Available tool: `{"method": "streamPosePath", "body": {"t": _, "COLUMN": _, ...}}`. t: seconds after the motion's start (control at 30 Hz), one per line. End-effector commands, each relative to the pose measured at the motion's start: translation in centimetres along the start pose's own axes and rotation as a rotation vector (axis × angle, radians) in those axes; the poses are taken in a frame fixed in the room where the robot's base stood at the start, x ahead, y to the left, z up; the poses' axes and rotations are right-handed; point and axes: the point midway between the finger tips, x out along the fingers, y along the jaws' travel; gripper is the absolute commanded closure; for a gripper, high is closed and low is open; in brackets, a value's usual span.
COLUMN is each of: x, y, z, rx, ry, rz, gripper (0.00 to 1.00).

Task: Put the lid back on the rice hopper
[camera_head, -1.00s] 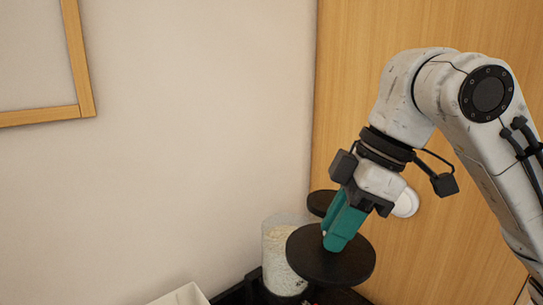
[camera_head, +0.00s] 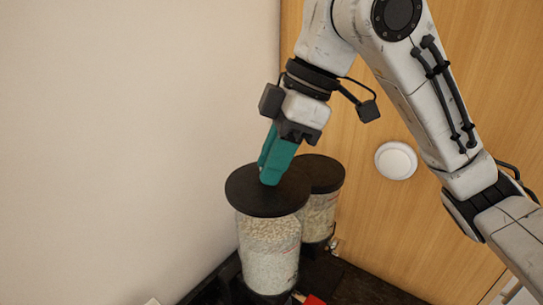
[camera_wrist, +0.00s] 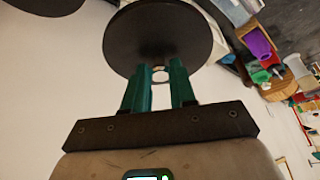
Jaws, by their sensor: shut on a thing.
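The lid (camera_head: 252,197) is a black disc, gripped from above by my gripper (camera_head: 270,180) with its teal fingers. In the head view it is over the mouth of the clear rice hopper (camera_head: 268,250), which is filled with pale grain. The lid covers the hopper's rim, so I cannot tell whether it is seated or just above it. In the wrist view the lid (camera_wrist: 160,35) lies beyond the teal fingers (camera_wrist: 160,75), which close on a small knob at its middle.
A second clear container with a black lid (camera_head: 325,172) stands just behind and right. Both are on a dark counter (camera_head: 350,285) in the corner, with the wall (camera_head: 130,130) at left and a wooden door (camera_head: 390,230) behind. Something red (camera_head: 314,300) lies at the front.

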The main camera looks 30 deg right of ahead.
Motion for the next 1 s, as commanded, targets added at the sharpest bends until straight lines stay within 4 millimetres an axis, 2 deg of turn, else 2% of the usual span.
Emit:
{"method": "streamPosePath", "body": {"t": 0.03, "x": 0.8, "y": 0.0, "z": 0.4, "rx": 0.000, "ry": 0.000, "rz": 0.000, "gripper": 1.00}}
{"method": "streamPosePath", "body": {"t": 0.2, "x": 2.2, "y": 0.0, "z": 0.9, "rx": 0.001, "ry": 0.000, "rz": 0.000, "gripper": 1.00}}
{"method": "streamPosePath", "body": {"t": 0.5, "x": 4.1, "y": 0.0, "z": 1.7, "rx": -0.001, "ry": 0.001, "rz": -0.001, "gripper": 1.00}}
{"method": "streamPosePath", "body": {"t": 1.0, "x": 4.4, "y": 0.0, "z": 1.8, "rx": 0.000, "ry": 0.001, "rz": 0.000, "gripper": 1.00}}
